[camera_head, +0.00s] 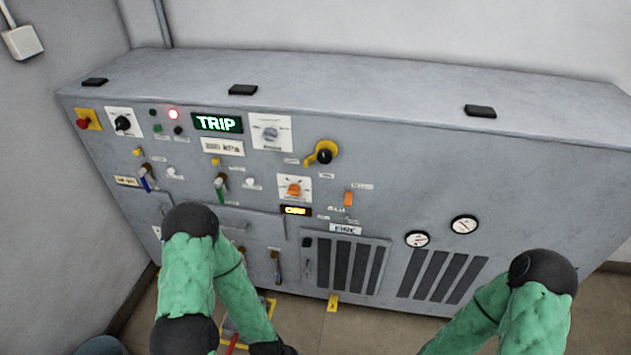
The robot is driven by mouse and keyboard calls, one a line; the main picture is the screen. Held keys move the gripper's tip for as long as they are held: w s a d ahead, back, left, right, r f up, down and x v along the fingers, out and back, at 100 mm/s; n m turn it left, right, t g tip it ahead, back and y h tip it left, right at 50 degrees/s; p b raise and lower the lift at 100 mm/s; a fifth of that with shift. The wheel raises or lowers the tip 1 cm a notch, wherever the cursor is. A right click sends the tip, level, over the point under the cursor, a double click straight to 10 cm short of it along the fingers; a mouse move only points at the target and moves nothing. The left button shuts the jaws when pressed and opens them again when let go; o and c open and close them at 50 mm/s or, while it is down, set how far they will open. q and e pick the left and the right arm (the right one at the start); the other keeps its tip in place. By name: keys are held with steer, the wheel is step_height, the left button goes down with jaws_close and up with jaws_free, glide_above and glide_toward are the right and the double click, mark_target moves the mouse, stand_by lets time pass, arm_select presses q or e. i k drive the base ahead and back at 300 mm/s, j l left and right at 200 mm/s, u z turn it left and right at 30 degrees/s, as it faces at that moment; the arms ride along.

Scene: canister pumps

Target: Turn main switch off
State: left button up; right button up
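A grey control cabinet (400,130) stands against the wall. Its front carries several rotary switches: a black knob on a white plate (122,123) at the far left, a grey knob on a white plate (271,133), an orange knob on a white plate (294,189), and a yellow handle with a black knob (322,153). I cannot read which one is the main switch. A lit sign (217,123) reads TRIP and a red lamp (173,114) glows. Both my arms show in front of the cabinet, bent downward. Neither gripper shows; both lie below the bottom edge.
A red button on a yellow plate (85,121) is at the upper left. Small levers (147,178) and two round gauges (464,225) stick to the front. Vent grilles (440,276) are low down. A yellow tag (333,302) hangs near the floor (345,330).

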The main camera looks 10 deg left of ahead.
mark_target(121, 124)
steer(key=u, duration=1.6)
steer(key=i+j+u, duration=0.25)
steer(key=i+j, duration=0.1)
steer(key=j, duration=0.05)
